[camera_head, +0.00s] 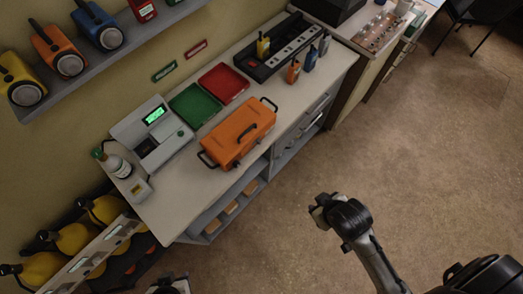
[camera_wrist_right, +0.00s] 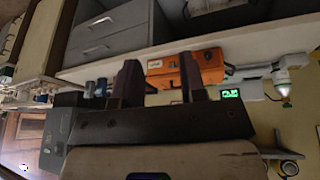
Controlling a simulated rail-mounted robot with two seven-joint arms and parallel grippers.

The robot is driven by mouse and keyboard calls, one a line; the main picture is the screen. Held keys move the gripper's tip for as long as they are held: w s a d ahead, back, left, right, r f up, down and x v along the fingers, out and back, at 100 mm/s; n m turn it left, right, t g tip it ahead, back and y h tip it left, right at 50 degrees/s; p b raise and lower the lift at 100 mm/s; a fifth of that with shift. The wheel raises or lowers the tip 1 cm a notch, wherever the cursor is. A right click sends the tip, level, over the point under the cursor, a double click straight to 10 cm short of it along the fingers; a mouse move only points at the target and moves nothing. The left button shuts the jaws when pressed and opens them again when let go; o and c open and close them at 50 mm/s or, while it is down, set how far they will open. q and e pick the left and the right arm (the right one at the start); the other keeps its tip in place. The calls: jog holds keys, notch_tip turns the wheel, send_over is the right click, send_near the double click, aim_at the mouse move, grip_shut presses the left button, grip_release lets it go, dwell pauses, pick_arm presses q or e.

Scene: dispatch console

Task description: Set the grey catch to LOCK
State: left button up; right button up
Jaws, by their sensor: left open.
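I cannot make out the grey catch or any LOCK marking in either view. A pale grey console unit (camera_head: 152,132) with a lit green display stands on the worktop in the head view. My left gripper (camera_head: 168,284) is open at the bottom edge of the head view, mostly cut off and apart from the worktop. My right arm (camera_head: 345,215) is over the floor, to the right of the worktop. In the right wrist view the right gripper (camera_wrist_right: 160,68) shows two dark fingers spread apart with nothing between them.
The worktop (camera_head: 190,205) holds an orange case (camera_head: 238,132), green (camera_head: 195,105) and red (camera_head: 224,83) trays, a white bottle (camera_head: 115,163) and a black charger strip (camera_head: 285,50) with radios. A shelf of lamps (camera_head: 115,50) hangs above.

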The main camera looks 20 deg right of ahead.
jog(key=w+d+f+n+t+b, duration=0.1)
jog(key=w+d+f+b, duration=0.15)
jog(key=f+b, duration=0.6)
jog(key=w+d+f+b, duration=0.1)
jog(key=w+f+b, duration=0.3)
jog(key=f+b, duration=0.5)
jog(key=n+t+y+b, duration=0.1)
jog(key=t+y+b, duration=0.6)
jog(key=t, duration=0.4)
send_near(260, 144)
jog(key=x, duration=0.2)
jog(key=b+x, duration=0.1)
jog(key=x, duration=0.4)
jog(key=shift+w+f, duration=0.1)
jog(key=shift+f, duration=0.25)
jog(key=shift+x, duration=0.85)
jog(key=shift+w, duration=0.15)
jog(key=shift+c, duration=0.3)
